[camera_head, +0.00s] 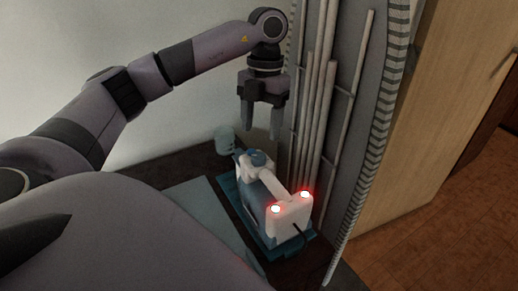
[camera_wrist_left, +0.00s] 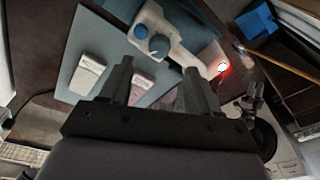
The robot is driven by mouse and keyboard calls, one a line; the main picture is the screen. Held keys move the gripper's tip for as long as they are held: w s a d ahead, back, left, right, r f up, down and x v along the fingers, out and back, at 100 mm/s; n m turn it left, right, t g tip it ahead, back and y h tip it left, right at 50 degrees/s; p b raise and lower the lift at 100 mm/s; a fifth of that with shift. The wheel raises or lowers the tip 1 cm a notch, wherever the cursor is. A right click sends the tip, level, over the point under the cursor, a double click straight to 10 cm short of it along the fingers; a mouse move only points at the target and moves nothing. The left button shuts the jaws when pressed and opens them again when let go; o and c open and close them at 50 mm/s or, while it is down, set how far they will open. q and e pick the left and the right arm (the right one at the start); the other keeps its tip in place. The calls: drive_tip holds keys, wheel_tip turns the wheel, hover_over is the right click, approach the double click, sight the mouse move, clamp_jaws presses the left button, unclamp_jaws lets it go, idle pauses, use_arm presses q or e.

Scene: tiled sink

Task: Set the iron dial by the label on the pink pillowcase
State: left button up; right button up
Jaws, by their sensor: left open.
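The white and blue iron (camera_head: 286,205) stands on a teal base (camera_head: 235,204), with two glowing red lights on its near end. Its blue dial (camera_head: 258,158) is on top; the dial also shows in the left wrist view (camera_wrist_left: 159,44), its setting too small to read. My left gripper (camera_head: 260,131) is open and empty, pointing down above the dial and apart from it. In the left wrist view, a pink folded cloth (camera_wrist_left: 146,83), likely the pillowcase, lies partly behind a finger; its label is not readable. My right gripper is not in view.
A whitish folded cloth (camera_wrist_left: 87,74) lies beside the pink one on a grey-blue mat (camera_wrist_left: 100,36). Upright pale rods (camera_head: 318,130) and a grey ribbed panel stand close to the right of the gripper.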

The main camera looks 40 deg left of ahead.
sight(259, 156)
use_arm(q)
drive_tip(key=n, duration=0.5)
drive_tip(key=shift+s, duration=0.2)
drive_tip(key=n, duration=0.4)
drive_tip(key=shift+s+d+r+n+t+b, duration=0.1)
drive_tip(key=shift+s+d+n+t+b, duration=0.05)
drive_tip(key=shift+n+t+b, duration=0.25)
drive_tip(key=n, duration=0.4)
drive_tip(key=shift+s+n+y, duration=0.15)
drive_tip(key=shift+n+y, duration=0.15)
drive_tip(key=n, duration=0.3)
drive_tip(key=shift+s+d+r+n+t, duration=0.1)
drive_tip(key=shift+s+n+t, duration=0.05)
drive_tip(key=shift+n+t, duration=0.25)
drive_tip(key=shift+f, duration=0.45)
drive_tip(key=shift+f+b, duration=0.4)
drive_tip(key=shift+f, duration=2.7)
drive_tip(key=c, duration=1)
